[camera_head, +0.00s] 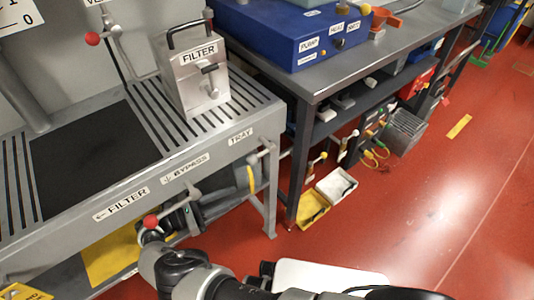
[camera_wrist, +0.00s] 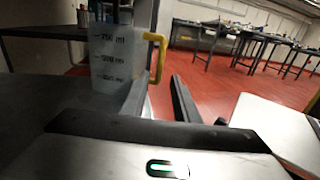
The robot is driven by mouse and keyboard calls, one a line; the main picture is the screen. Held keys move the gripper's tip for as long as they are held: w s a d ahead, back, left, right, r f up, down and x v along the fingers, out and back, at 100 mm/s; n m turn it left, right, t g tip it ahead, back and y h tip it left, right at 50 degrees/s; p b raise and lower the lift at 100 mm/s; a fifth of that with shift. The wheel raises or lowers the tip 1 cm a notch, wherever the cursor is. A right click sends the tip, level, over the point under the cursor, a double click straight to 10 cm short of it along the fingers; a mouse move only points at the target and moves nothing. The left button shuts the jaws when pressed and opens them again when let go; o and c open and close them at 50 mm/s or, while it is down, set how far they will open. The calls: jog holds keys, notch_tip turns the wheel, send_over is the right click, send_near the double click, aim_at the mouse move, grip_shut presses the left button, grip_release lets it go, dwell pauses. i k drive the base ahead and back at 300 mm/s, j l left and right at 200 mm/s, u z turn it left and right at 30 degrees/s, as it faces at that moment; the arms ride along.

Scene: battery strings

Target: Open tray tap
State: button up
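The TRAY label (camera_head: 240,135) is on the front rail of the grey slatted bench. A small silver tap (camera_head: 265,149) sits just right of and below it, at the bench's right end. I cannot tell its lever's position. My gripper (camera_head: 190,203) is below the bench's front rail, left of and below that tap and apart from it. In the wrist view my gripper (camera_wrist: 160,85) has its two fingers apart, with nothing between them. The tap cannot be made out in the wrist view.
A translucent measuring jug (camera_wrist: 112,58) with a yellow handle (camera_wrist: 157,60) stands ahead of my left finger. A red-knobbed lever (camera_head: 151,222) is beside my wrist. A FILTER box (camera_head: 190,80) stands on the bench. Yellow and white bins (camera_head: 335,186) are on the floor to the right.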

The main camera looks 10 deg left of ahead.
aim_at(253, 159)
jog(key=k+l, duration=0.35)
jog(key=l, duration=0.15)
jog(key=k+l, duration=0.4)
jog(key=l, duration=0.1)
